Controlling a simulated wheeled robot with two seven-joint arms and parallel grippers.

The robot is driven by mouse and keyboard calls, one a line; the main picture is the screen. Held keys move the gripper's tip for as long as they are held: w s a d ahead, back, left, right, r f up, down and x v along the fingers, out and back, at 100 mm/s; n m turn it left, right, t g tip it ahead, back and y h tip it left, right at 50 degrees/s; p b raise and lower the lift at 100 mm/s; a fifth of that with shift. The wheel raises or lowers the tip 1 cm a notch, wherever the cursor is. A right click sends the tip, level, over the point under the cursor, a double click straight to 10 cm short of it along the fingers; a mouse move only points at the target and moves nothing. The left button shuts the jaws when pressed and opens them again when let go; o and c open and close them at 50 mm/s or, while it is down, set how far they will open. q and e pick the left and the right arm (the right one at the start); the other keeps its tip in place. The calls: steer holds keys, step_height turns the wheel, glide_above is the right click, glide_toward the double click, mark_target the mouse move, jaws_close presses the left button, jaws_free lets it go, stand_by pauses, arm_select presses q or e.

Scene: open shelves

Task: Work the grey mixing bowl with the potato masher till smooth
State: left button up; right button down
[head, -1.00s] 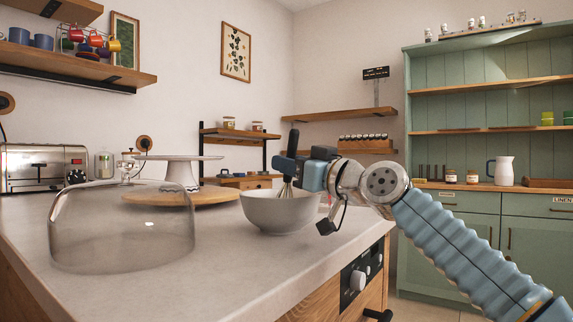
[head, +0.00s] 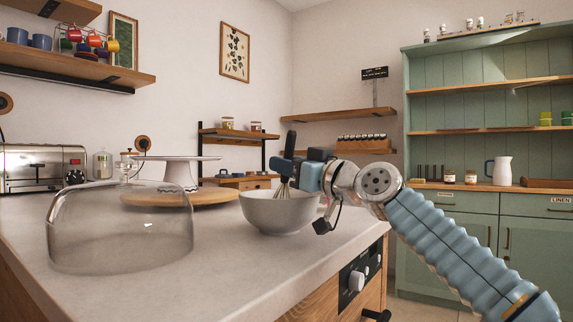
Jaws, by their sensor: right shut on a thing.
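The grey mixing bowl (head: 278,214) stands upright on the pale counter, near its right edge. My right gripper (head: 298,172) is over the bowl's rim, shut on a tool with a dark upright handle (head: 291,142). The tool's lower end shows thin wires (head: 283,191) inside the bowl and looks more like a whisk than a potato masher. The bowl's contents and the tip of the tool are hidden by the bowl wall. My left gripper is not in view.
A clear glass dome (head: 120,230) stands at the counter's front left. Behind it are a round wooden board (head: 215,197), a white cake stand (head: 178,172) and a toaster (head: 42,165). The counter (head: 235,262) in front of the bowl is bare. A green dresser (head: 475,205) stands at right.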

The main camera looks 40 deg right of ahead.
steer(key=shift+w+a+f, duration=0.1)
steer(key=shift+d, duration=0.2)
steer(key=shift+a+b, duration=0.15)
steer(key=shift+b, duration=0.3)
steer(key=shift+s+a, duration=0.25)
steer(key=shift+a, duration=0.05)
steer(key=shift+d, duration=0.1)
stand_by(1.0)
